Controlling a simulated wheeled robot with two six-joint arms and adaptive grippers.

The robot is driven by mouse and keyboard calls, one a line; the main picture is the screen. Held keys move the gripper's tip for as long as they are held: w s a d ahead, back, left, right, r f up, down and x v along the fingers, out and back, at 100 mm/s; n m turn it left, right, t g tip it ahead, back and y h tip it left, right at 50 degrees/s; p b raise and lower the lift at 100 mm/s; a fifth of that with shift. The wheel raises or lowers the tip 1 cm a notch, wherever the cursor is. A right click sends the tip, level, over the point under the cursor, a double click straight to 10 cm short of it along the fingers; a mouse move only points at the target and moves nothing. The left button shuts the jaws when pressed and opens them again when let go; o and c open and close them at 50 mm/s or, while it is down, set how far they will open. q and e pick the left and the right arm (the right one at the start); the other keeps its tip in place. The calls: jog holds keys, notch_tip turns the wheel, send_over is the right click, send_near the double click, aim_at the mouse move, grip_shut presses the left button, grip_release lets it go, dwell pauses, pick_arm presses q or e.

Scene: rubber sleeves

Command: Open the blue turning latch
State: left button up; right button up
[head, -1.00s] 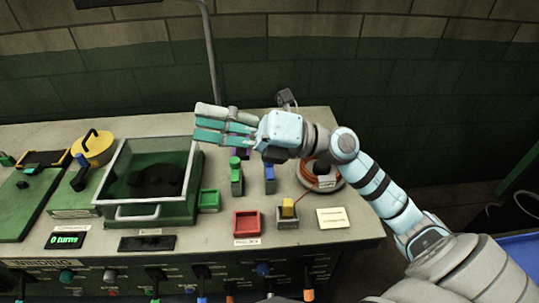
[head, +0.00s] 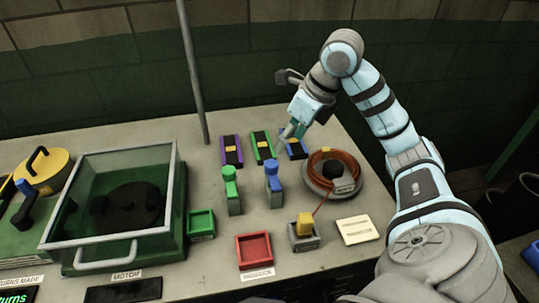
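A blue-framed dark piece with a small yellow mark (head: 296,150) lies flat at the back of the bench. A separate upright blue-topped piece (head: 272,176) stands in front of it. I cannot tell for sure which of the two is the blue turning latch. My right gripper (head: 290,131) points down right over the blue-framed piece and partly hides it. Whether it touches is unclear, and its finger opening is too small to tell. My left gripper is out of view.
Green-framed (head: 263,147) and purple-framed (head: 231,151) pieces lie left of the blue-framed one. A cable coil (head: 324,181) sits close on its right. A green upright piece (head: 231,188), red tray (head: 254,250) and glass-covered box (head: 180,195) stand nearer.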

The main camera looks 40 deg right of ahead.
aim_at(271, 163)
jog(key=b+x, duration=0.2)
jog(key=x, duration=0.8)
jog(key=shift+w+a+f, duration=0.15)
jog(key=shift+w+f, duration=0.1)
jog(key=shift+f, duration=0.15)
jog(key=shift+s, duration=0.3)
jog(key=shift+r, duration=0.2)
jog(key=shift+c, duration=1)
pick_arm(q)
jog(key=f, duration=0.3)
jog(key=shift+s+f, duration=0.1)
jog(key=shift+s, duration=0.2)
pick_arm(e)
jog(key=shift+w, duration=0.1)
jog(key=c, duration=0.9)
